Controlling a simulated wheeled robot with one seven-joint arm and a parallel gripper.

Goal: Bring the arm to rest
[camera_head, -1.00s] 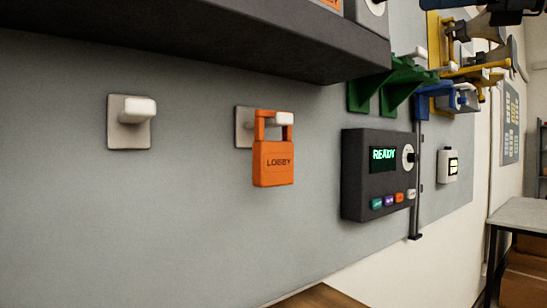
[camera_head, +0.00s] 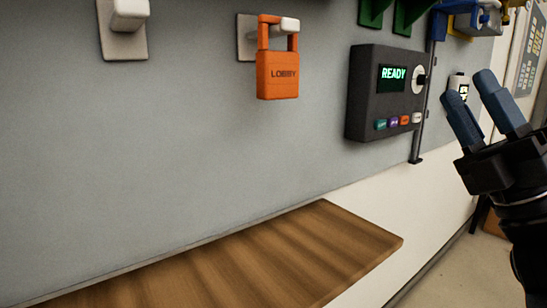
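My gripper (camera_head: 474,94) shows at the right edge in the head view, black with two blue-grey fingers pointing up and left. The fingers are apart with a gap between them and nothing in it, so it is open and empty. It is in front of the wall, to the right of the dark paging box (camera_head: 384,95), and appears clear of it. The box's screen reads READY.
A wooden shelf (camera_head: 290,258) juts out below the panel. A bare white peg (camera_head: 128,14) is at upper left. Green brackets (camera_head: 410,14) and a blue bracket (camera_head: 470,16) are at the top right. A small white wall unit (camera_head: 458,84) is partly behind my fingers. Floor (camera_head: 450,275) shows at lower right.

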